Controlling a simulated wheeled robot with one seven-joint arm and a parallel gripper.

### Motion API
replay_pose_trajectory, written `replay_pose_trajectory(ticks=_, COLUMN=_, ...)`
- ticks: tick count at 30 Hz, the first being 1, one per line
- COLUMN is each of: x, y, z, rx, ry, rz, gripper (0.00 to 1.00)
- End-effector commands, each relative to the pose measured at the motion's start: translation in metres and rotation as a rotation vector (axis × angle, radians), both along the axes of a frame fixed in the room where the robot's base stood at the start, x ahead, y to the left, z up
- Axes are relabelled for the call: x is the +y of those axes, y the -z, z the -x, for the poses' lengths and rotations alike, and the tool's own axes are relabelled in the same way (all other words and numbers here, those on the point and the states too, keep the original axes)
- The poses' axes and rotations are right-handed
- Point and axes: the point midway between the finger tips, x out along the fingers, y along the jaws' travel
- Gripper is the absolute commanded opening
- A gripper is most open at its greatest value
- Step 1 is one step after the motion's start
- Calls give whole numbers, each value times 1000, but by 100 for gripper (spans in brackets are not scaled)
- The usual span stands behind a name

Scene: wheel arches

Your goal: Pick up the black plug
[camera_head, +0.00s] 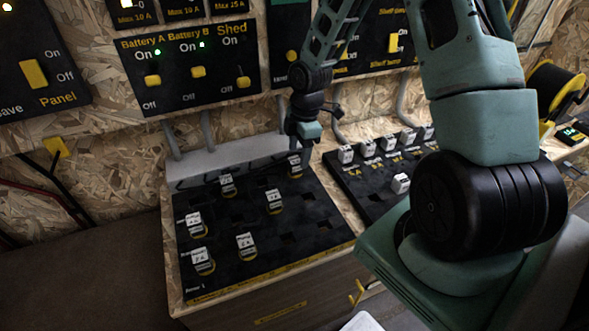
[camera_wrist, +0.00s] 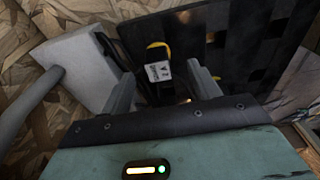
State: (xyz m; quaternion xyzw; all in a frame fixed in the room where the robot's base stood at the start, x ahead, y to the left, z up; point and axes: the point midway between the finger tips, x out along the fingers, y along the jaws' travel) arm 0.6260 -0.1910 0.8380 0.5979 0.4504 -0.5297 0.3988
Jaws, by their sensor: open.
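Several dark plugs with white labels stand in a black socket board (camera_head: 310,215) on the bench. One plug (camera_head: 295,168) is at the board's far right corner, just below my gripper (camera_head: 306,130). In the wrist view, a plug with a white label (camera_wrist: 158,72) and a yellow ring behind it shows between the two fingers of my gripper (camera_wrist: 160,74). The fingers are apart, with gaps on both sides of the plug. The plug's lower part is hidden. Other labelled plugs (camera_head: 228,184) stand to the left and nearer. I cannot tell their body colours well.
A second black board (camera_head: 372,205) with a row of white-labelled plugs lies to the right. Switch panels (camera_head: 190,68) hang on the chipboard wall behind. A grey block (camera_wrist: 72,68) and pipe stand close left of my gripper in the wrist view.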

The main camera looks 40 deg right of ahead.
Motion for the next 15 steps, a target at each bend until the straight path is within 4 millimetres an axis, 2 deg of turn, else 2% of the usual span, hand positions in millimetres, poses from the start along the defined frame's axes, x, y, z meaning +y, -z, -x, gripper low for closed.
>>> replay_pose_trajectory(ticks=5, x=2, y=11, z=-1, rx=1, ry=-1, rz=0, gripper=61)
replay_pose_trajectory(ticks=12, x=9, y=45, z=-6, rx=2, ry=0, rz=-1, gripper=61)
replay_pose_trajectory(ticks=15, x=9, y=53, z=-6, rx=1, ry=0, rz=1, gripper=61)
